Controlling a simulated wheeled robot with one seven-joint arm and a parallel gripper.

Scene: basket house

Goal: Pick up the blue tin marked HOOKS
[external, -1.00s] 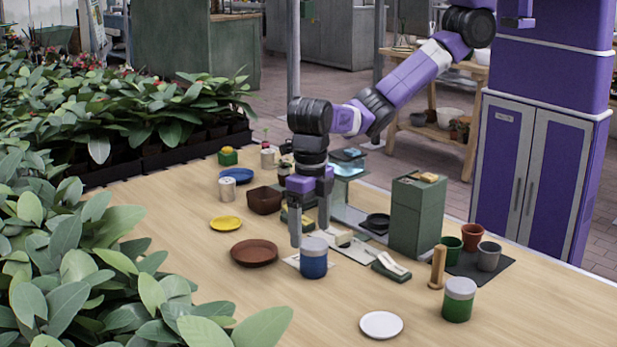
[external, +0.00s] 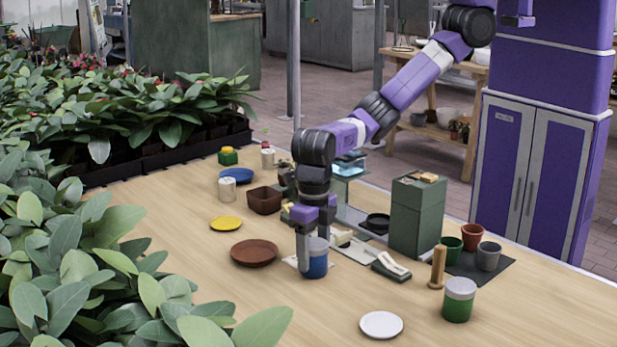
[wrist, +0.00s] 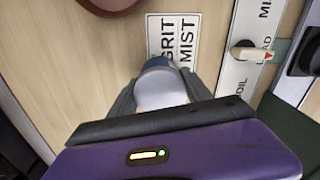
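The blue tin (external: 318,265) with a pale grey-white lid stands upright on the table, at a white card. No HOOKS marking is readable on it. My gripper (external: 313,246) is lowered over the tin, pointing down. One finger shows in front of its left side; the other is partly hidden behind the tin. In the wrist view the pale lid (wrist: 160,92) sits between my two fingers, which stand open along its sides. Any small gap between fingers and tin is too small to make out.
A white card (wrist: 173,28) reading GRIT and MIST lies by the tin. A brown dish (external: 254,252) is to the left. A stapler-like thing (external: 391,267), a green tin (external: 459,300) and a wooden peg (external: 437,268) are to the right.

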